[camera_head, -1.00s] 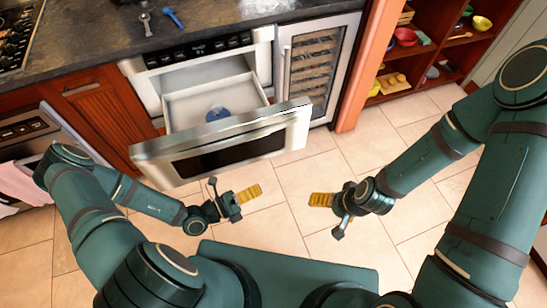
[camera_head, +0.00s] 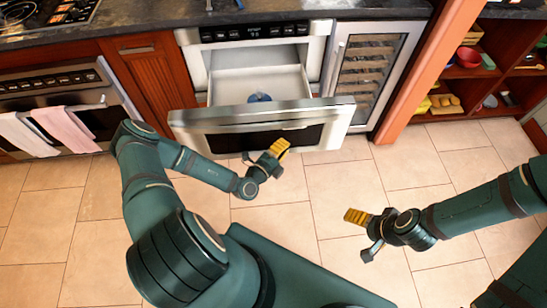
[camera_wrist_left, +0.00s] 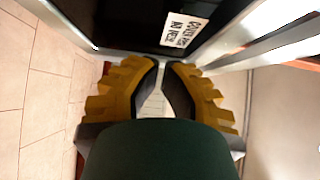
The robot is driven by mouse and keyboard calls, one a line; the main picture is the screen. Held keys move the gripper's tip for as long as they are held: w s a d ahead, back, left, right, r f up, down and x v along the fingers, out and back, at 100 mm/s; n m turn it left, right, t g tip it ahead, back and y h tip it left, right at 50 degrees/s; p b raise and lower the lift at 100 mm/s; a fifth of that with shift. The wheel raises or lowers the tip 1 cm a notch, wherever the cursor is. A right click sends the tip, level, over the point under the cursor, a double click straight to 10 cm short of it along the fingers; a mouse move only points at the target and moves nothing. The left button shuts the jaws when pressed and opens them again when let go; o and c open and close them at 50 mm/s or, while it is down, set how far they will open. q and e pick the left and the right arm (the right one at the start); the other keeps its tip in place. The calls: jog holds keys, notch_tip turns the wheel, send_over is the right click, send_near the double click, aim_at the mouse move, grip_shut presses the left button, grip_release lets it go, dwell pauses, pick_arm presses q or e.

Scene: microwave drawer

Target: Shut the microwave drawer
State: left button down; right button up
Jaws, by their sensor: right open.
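The microwave drawer stands pulled out under the counter, its steel front (camera_head: 190,125) well clear of the cabinet and its white inside (camera_head: 228,88) showing. A blue round item (camera_head: 260,97) lies in it. My left gripper (camera_head: 281,148) is just in front of the drawer front's lower edge, right of its middle; I cannot tell if it touches. In the left wrist view its two yellow fingertips (camera_wrist_left: 160,64) are close together with a narrow gap and nothing seen between them. The dark drawer front (camera_wrist_left: 130,22) with a white label is close ahead. My right gripper (camera_head: 356,216) is open and empty, low over the floor.
A wine cooler (camera_head: 365,75) stands right of the drawer, then an orange post (camera_head: 425,75) and open shelves with dishes. A red cabinet door (camera_head: 155,75) and an oven with towels (camera_head: 60,130) are to the left. The tiled floor in front is clear.

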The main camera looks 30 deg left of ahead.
aim_at(287, 131)
pick_arm(q)
jog(key=shift+w+a+b, duration=0.2)
jog(key=shift+w+a, duration=0.35)
jog(key=shift+w, duration=0.25)
jog(key=shift+w+a+b, duration=0.2)
jog(key=shift+w+a, duration=0.35)
jog(key=shift+w, duration=0.25)
pick_arm(e)
jog(key=shift+w+f, duration=0.1)
jog(key=shift+f, duration=0.4)
pick_arm(q)
jog(key=shift+a, duration=0.1)
